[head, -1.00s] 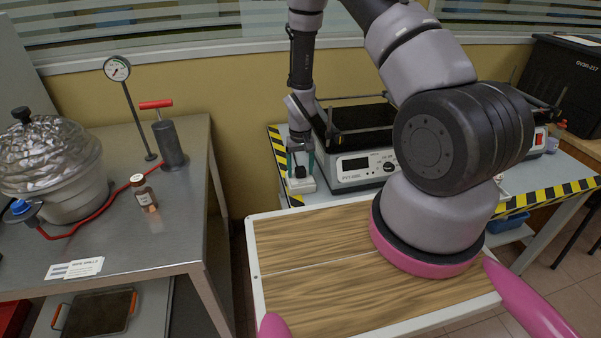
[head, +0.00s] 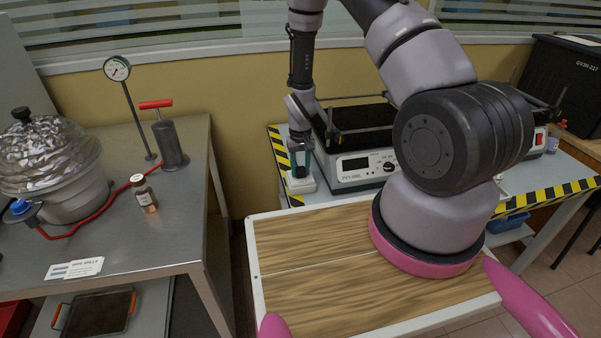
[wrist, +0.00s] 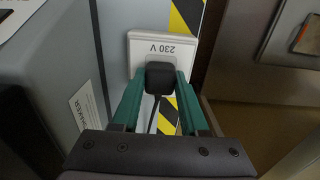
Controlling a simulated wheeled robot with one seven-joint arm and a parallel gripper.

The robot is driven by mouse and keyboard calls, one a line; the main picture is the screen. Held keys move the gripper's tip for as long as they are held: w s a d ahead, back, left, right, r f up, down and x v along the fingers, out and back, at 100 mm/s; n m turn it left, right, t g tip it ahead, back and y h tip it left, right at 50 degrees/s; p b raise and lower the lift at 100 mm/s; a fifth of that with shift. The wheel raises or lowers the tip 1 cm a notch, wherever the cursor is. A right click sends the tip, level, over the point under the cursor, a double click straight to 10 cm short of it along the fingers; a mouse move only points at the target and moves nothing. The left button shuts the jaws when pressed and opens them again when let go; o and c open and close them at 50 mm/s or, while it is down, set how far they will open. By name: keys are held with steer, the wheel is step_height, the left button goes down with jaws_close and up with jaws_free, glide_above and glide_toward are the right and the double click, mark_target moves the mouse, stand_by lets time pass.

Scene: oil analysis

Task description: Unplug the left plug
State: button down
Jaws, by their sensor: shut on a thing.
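In the wrist view a black plug (wrist: 160,77) sits at a white socket box marked 230 V (wrist: 150,46), with its cable running down between my fingers. My gripper (wrist: 160,90) has green fingers, one on each side of the plug, and is shut on it. In the head view my gripper (head: 300,168) is over the white socket box (head: 301,186), left of the shaker. The plug is mostly hidden there by my fingers. I cannot tell whether the plug is fully seated in the socket.
The shaker (head: 345,174) stands close beside the gripper on a table edged with yellow-black tape (head: 277,160). A wooden-topped surface (head: 320,290) is in front.

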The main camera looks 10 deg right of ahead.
mark_target(300, 168)
steer(key=shift+r, duration=0.15)
steer(key=shift+r, duration=2.85)
steer(key=shift+s, duration=0.1)
